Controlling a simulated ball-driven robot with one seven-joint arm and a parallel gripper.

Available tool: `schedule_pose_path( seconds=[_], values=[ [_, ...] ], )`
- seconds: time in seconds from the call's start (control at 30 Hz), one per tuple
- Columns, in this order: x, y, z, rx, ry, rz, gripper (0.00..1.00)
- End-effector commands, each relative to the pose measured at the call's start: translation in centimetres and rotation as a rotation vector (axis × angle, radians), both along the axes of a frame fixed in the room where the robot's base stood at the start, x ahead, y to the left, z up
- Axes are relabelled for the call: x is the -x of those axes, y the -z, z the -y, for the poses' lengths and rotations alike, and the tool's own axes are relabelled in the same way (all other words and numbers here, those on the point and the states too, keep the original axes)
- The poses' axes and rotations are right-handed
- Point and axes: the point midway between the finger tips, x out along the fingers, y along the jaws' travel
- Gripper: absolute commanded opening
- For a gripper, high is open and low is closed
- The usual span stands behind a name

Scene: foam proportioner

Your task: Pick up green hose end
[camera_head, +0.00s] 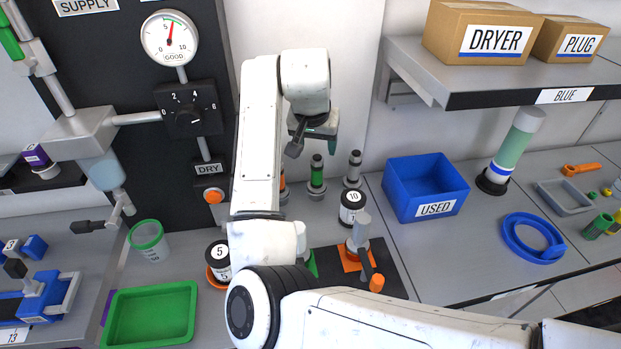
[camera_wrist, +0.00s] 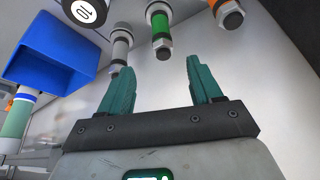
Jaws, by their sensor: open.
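The green hose end (camera_head: 317,173), a small upright cylinder with green bands and dark parts, stands at the back of the counter between an orange-banded one and a grey one. It also shows at the top of the wrist view (camera_wrist: 160,25), with a hex metal tip. My gripper (camera_head: 315,133) is above and close to it in the head view. In the wrist view its teal jaws (camera_wrist: 157,68) are apart, with nothing between them. The green hose end appears beyond the jaw tips, roughly in line with the gap, and not touching them.
The grey hose end (camera_head: 353,168) stands close on the right, and the orange one (camera_wrist: 228,14) on the other side. A black jar marked 10 (camera_head: 351,203) is in front. A blue USED bin (camera_head: 425,186) stands further right. A shelf (camera_head: 480,84) overhangs the right.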

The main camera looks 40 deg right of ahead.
Motion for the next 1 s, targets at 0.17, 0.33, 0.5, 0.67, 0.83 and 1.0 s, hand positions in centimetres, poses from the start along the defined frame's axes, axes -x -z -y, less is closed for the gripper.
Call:
schedule_pose_path(
  seconds=[0.17,0.33,0.5,0.67,0.83,1.0],
  values=[
    [-0.5,2.5,0.9,-0.001,0.001,-0.003,0.64],
    [-0.8,3.8,1.3,0.0,0.0,-0.001,0.64],
    [-1.4,5.1,1.8,-0.002,0.0,-0.002,0.64],
    [-2.1,7.3,2.5,-0.001,0.0,-0.004,0.64],
    [-2.3,8.5,2.9,-0.001,0.001,-0.002,0.64],
    [-2.4,8.6,2.9,-0.001,0.001,0.0,0.64]
  ],
)
